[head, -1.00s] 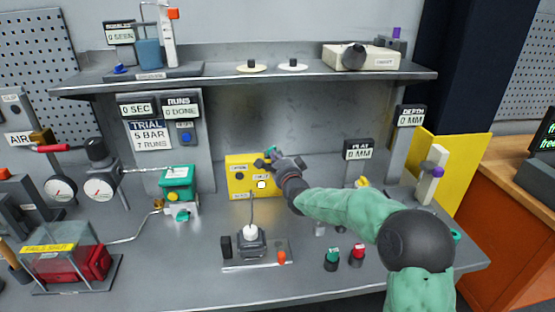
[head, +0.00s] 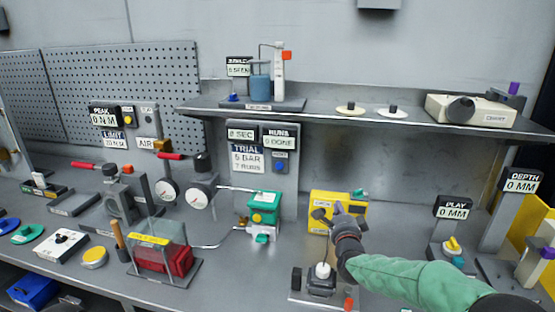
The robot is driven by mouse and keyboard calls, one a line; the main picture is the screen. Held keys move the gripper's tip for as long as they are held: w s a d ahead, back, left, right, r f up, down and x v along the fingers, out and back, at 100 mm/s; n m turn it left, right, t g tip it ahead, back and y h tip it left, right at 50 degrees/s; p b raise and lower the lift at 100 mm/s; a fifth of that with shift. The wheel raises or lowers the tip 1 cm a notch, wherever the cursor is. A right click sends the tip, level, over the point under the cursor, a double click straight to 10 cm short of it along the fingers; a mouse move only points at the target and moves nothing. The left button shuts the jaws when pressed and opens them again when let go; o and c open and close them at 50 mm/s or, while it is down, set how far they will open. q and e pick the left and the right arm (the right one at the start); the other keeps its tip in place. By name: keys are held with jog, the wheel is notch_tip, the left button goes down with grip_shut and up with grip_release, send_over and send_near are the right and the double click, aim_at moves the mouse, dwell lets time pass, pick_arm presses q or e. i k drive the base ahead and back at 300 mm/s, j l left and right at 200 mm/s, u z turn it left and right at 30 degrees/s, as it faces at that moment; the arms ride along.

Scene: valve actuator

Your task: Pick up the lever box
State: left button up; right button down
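A yellow box (head: 358,224) with small labels and dark fittings stands on the bench in the head view. I cannot tell for certain that it is the lever box. My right gripper (head: 329,211) is in front of its face and hides part of it. The fingers look parted, with yellow showing between them, and whether they touch the box is unclear. The box rests on the bench and does not look lifted. My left gripper is not in view.
A small device with a white-capped upright lever (head: 322,272) stands close in front of the yellow box. A green valve actuator (head: 263,213) is to its left. The shelf (head: 330,120) overhangs behind. A "PLAY" display (head: 453,207) stands right, with bare bench between.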

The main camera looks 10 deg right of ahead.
aim_at(311, 290)
jog(key=k+j, duration=0.15)
jog(key=k, duration=0.35)
jog(key=k+j, duration=0.2)
jog(key=k, duration=0.25)
